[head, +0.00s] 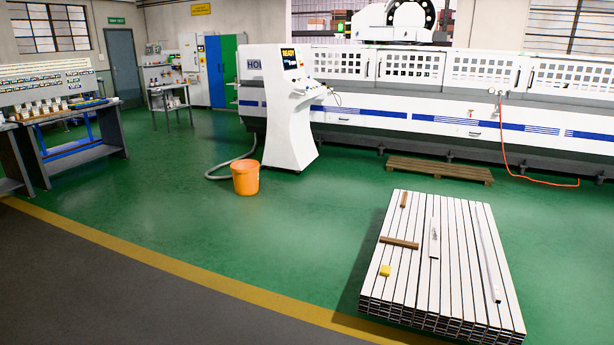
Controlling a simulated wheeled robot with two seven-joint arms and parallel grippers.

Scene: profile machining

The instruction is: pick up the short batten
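Two brown wooden battens lie on top of a stack of white profiles (461,255) at the lower right. The one that looks shorter, the likely short batten (403,200), lies near the far left corner of the stack, along the profiles. The other batten (399,242) lies crosswise nearer to me, at the left edge. The view from above foreshortens the far one, so their true lengths are hard to compare. Neither of my grippers is in view.
A yellow block (384,270), a thin grey piece (434,242) and a loose light strip (488,262) also lie on the stack. An orange bucket (245,177) and a wooden pallet (440,169) stand by the white machine (400,118). Green floor left of the stack is clear.

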